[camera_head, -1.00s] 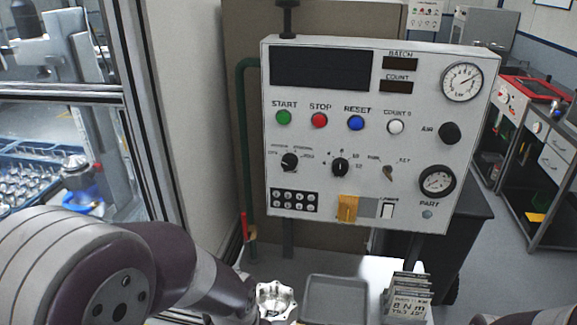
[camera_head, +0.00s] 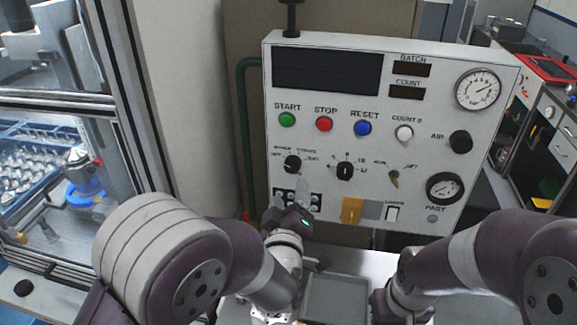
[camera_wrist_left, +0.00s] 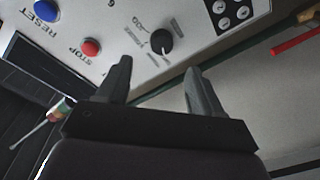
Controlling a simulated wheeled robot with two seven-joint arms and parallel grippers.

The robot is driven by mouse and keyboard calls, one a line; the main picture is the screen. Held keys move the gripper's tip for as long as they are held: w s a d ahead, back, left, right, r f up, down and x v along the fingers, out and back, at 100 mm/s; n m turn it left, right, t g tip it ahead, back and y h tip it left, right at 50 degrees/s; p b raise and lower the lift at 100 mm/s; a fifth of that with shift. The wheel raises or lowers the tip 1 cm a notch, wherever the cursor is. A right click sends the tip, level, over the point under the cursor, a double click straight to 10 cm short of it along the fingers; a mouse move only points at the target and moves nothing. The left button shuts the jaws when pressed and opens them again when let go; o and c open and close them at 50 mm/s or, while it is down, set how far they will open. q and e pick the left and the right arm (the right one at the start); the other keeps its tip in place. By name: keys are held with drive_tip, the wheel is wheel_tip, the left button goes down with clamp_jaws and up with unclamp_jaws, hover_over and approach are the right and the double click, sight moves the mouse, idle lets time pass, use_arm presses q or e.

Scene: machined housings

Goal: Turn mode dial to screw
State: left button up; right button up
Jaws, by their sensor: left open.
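The panel (camera_head: 340,215) stands upright in front of me. Its left black dial (camera_head: 292,164), ringed by small labels, sits below the green START button; I take it as the mode dial. The labels are too small to read surely, and I cannot tell which one it points to.
A second black knob (camera_head: 345,171) and a key switch (camera_head: 394,177) are to the right of the dial. The red STOP button (camera_head: 324,124) is above. A yellow part (camera_head: 351,210) sits low on the panel. A grey tray (camera_head: 336,297) lies below.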

sight(293, 169)
use_arm(q)
drive_tip(key=w+p, duration=0.3)
drive_tip(key=w, duration=0.5)
drive_tip(key=shift+w+d, duration=0.3)
drive_tip(key=shift+w, duration=0.1)
drive_tip(key=shift+f, duration=0.1)
drive_tip(key=shift+w, duration=0.1)
drive_tip(key=shift+c, duration=0.3)
drive_tip(key=shift+f, duration=0.1)
drive_tip(key=c, duration=1)
